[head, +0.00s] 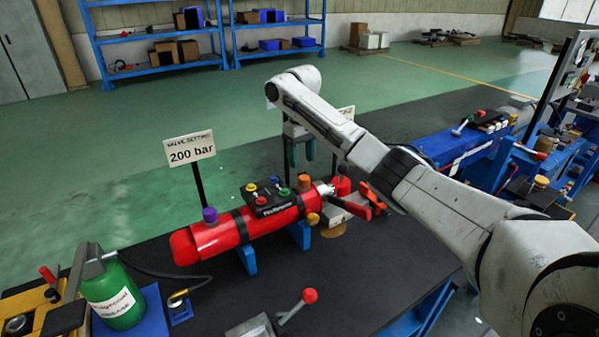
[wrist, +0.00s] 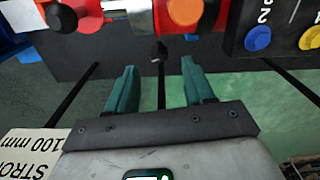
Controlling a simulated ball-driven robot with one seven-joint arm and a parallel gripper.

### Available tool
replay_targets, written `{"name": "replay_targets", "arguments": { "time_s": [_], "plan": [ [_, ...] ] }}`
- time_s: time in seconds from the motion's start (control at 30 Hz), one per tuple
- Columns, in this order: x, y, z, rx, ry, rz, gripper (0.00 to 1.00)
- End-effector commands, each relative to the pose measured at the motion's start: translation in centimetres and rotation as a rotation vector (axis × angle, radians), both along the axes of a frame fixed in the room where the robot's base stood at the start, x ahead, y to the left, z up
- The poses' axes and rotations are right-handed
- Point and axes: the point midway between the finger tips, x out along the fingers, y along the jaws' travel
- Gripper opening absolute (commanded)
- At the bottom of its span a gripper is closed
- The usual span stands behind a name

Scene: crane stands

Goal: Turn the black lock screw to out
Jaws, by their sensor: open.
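The red cylinder (head: 225,235) lies on the bench, with a purple knob, an orange knob (wrist: 185,12) and a chrome rod (wrist: 125,14) at its right end. A small black screw-like knob (wrist: 158,50) shows beside the rod in the wrist view, and looks like the lock screw. It lies ahead of the gap between my fingertips, apart from them. Its head-view position is not clear. My gripper (head: 301,152) is open and empty, pointing down behind the cylinder's right end; its two green fingers (wrist: 160,76) show in the wrist view.
A black box with coloured buttons (head: 268,196) sits on the cylinder. A 200 bar sign (head: 190,148) stands behind it; a 100 mm stroke sign (wrist: 35,152) stands near my gripper. A red-knobbed lever (head: 309,296) and green bottle (head: 112,298) are in front.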

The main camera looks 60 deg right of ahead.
Motion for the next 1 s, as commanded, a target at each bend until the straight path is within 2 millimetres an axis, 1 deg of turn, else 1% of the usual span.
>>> {"name": "replay_targets", "arguments": {
  "time_s": [0.03,0.1,0.3,0.47,0.7,0.77,1.0],
  "plan": [
    [-0.1,0.0,-0.9,0.001,0.003,0.000,0.53],
    [-0.1,0.0,-2.1,0.002,0.002,0.000,0.53],
    [0.0,0.0,-4.4,0.000,0.001,0.001,0.53],
    [0.0,0.0,-5.1,0.000,0.000,0.001,0.53],
    [0.0,0.0,-5.2,0.001,0.000,0.002,0.53],
    [0.0,0.0,-5.2,0.001,0.000,0.002,0.48],
    [0.0,0.0,-5.2,0.001,0.000,0.002,0.25]
  ]
}}
